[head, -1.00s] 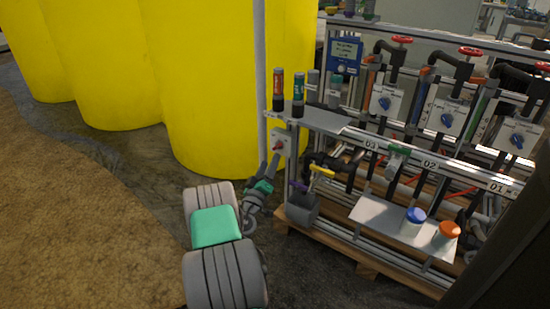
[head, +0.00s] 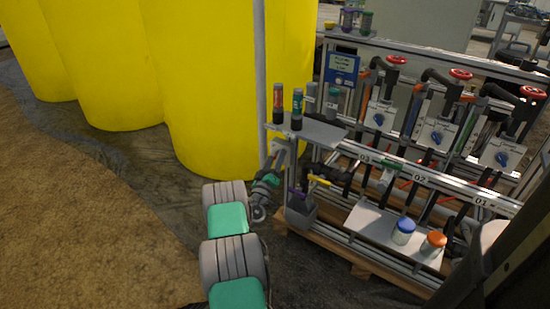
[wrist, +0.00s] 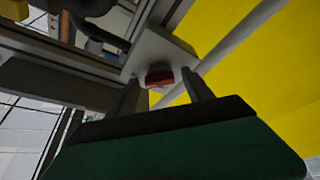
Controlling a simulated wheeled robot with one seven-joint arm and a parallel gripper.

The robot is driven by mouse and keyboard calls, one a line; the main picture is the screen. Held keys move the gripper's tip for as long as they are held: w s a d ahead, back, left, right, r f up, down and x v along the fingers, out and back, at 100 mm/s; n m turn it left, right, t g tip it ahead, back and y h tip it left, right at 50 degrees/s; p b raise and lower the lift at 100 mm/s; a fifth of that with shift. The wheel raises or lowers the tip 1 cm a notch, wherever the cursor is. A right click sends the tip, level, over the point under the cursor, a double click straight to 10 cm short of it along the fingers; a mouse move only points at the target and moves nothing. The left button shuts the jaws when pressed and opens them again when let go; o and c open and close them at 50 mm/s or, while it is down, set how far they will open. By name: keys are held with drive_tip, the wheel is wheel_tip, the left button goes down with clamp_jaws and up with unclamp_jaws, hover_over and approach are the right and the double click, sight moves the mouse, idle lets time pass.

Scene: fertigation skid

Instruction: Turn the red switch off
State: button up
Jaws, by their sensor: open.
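The red switch (wrist: 160,78) shows in the wrist view as a small red block on a pale grey box (wrist: 160,50). In the head view the box (head: 281,144) sits at the left end of the skid, and my gripper hides the red part. My gripper (wrist: 161,82) is open, with one finger on each side of the red switch in the wrist view. I cannot tell whether the fingers touch it. In the head view my gripper (head: 277,160) is right in front of the box.
A shelf (head: 318,133) with bottles is just above the box. A grey bin (head: 300,213) with coloured-handled tools hangs below to the right. Yellow tanks (head: 205,90) stand behind and to the left. Blue valve knobs (head: 436,136) and red handwheels (head: 461,73) are farther right.

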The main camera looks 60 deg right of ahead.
clamp_jaws()
idle(0.6)
drive_tip(key=shift+r, duration=0.1)
drive_tip(key=n+p, duration=0.2)
drive_tip(key=n+t+y+p, duration=0.1)
drive_tip(key=n+p, duration=0.1)
drive_tip(key=shift+r, duration=0.3)
drive_tip(key=n+y+p, duration=0.1)
drive_tip(key=n+p, duration=0.1)
drive_tip(key=n+y+p, duration=0.1)
drive_tip(key=n+p, duration=0.1)
drive_tip(key=shift+n+t+p, duration=0.3)
drive_tip(key=shift+n+p, duration=0.05)
drive_tip(key=shift+n, duration=0.05)
drive_tip(key=n+y+p, duration=0.1)
drive_tip(key=n+p, duration=0.1)
drive_tip(key=n, duration=0.2)
drive_tip(key=shift+y+p, duration=0.4)
drive_tip(key=n+g, duration=0.1)
drive_tip(key=n, duration=0.1)
drive_tip(key=n+g+y, duration=0.1)
drive_tip(key=n, duration=0.1)
drive_tip(key=shift+w+f+y+p, duration=0.1)
drive_tip(key=shift+f+y+p, duration=0.1)
drive_tip(key=shift+y+p, duration=0.15)
